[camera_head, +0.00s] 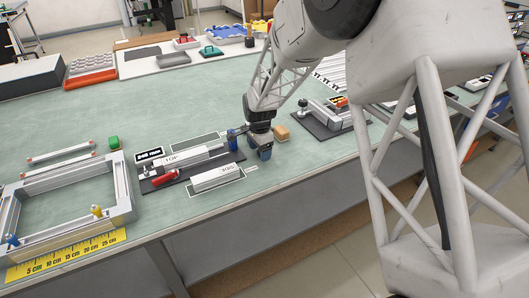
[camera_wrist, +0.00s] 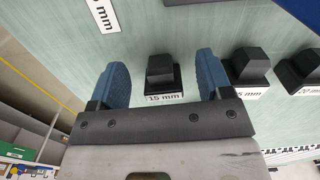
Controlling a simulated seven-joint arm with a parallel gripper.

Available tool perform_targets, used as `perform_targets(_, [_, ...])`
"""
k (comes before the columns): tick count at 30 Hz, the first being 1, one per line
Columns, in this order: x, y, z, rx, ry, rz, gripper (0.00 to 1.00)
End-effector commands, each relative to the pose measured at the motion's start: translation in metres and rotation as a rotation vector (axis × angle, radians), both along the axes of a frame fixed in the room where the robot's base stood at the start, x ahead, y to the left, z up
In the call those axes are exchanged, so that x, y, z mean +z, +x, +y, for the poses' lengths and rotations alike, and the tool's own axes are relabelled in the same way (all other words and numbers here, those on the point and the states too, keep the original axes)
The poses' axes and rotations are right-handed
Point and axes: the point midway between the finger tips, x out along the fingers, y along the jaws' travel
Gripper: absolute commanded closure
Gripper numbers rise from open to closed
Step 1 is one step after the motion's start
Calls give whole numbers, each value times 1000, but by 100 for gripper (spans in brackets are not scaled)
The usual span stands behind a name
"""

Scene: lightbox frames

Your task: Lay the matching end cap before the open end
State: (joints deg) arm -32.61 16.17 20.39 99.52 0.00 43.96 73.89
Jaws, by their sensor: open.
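Several small black end caps stand in a row in the wrist view, with size labels in front. The nearest cap (camera_wrist: 160,70) is labelled 15 mm. In the head view my gripper (camera_head: 250,146) is low over the bench, right of a light profile (camera_head: 217,178) marked 30G. Which profile end is open cannot be told.
A dark fixture holds a bar marked TOP (camera_head: 180,160) with a red clamp (camera_head: 165,177). A tan block (camera_head: 282,132) stands close to my gripper. An aluminium frame (camera_head: 118,205) lies at left beside a yellow ruler (camera_head: 65,258).

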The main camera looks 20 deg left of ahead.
Motion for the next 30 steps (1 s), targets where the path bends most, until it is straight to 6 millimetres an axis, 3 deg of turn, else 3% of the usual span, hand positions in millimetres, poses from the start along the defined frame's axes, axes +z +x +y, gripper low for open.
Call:
perform_targets(20, [-7,0,0,0,1,-1,28])
perform_targets(30, [-7,0,0,0,1,-1,78])
